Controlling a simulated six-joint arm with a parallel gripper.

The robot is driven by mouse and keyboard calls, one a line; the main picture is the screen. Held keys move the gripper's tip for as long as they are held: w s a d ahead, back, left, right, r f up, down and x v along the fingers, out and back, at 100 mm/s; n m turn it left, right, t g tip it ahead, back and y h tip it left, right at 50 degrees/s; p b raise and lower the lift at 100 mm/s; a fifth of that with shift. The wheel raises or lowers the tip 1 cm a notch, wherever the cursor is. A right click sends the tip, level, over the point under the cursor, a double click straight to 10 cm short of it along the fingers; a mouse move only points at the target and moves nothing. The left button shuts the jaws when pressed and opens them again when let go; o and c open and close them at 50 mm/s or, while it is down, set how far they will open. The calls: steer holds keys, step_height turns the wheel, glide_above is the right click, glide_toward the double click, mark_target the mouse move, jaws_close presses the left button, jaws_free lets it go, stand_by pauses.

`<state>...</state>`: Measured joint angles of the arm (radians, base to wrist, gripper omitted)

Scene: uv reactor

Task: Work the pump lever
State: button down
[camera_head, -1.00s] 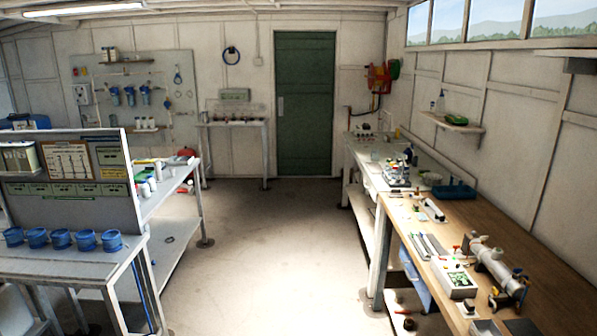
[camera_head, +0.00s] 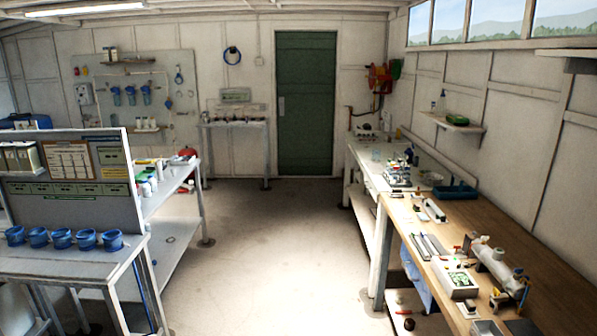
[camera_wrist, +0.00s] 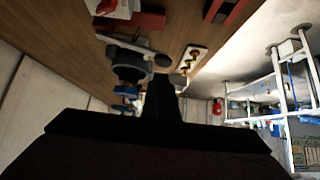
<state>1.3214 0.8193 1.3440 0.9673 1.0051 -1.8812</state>
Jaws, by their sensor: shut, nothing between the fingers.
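My gripper (camera_wrist: 163,92) is shut and empty, a dark shape in the middle of the wrist view. Just beyond its tips is a dark round fitting (camera_wrist: 128,68) with a grey bar (camera_wrist: 135,47) lying across it. The bar may be the pump lever, but I cannot tell for sure. Whether the fingers touch the fitting is also unclear. In the head view, a pale reactor tube (camera_head: 495,258) lies on the wooden bench (camera_head: 562,290) at the right. My gripper is not visible there, and I cannot single out the lever.
A white box with green contents (camera_head: 455,281) stands beside the tube. Small tools and parts line the bench's left edge. A blue tray (camera_head: 457,190) sits farther back. The left table (camera_head: 75,262) holds several blue cups. The floor between is clear.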

steer(key=shift+f, duration=0.15)
steer(key=shift+f+b, duration=0.4)
steer(key=shift+b, duration=0.3)
steer(key=shift+f+b, duration=0.35)
steer(key=shift+b, duration=0.1)
steer(key=shift+f+b, duration=0.9)
steer(key=shift+b, duration=0.2)
steer(key=shift+r, duration=1.75)
steer(key=shift+w, duration=0.1)
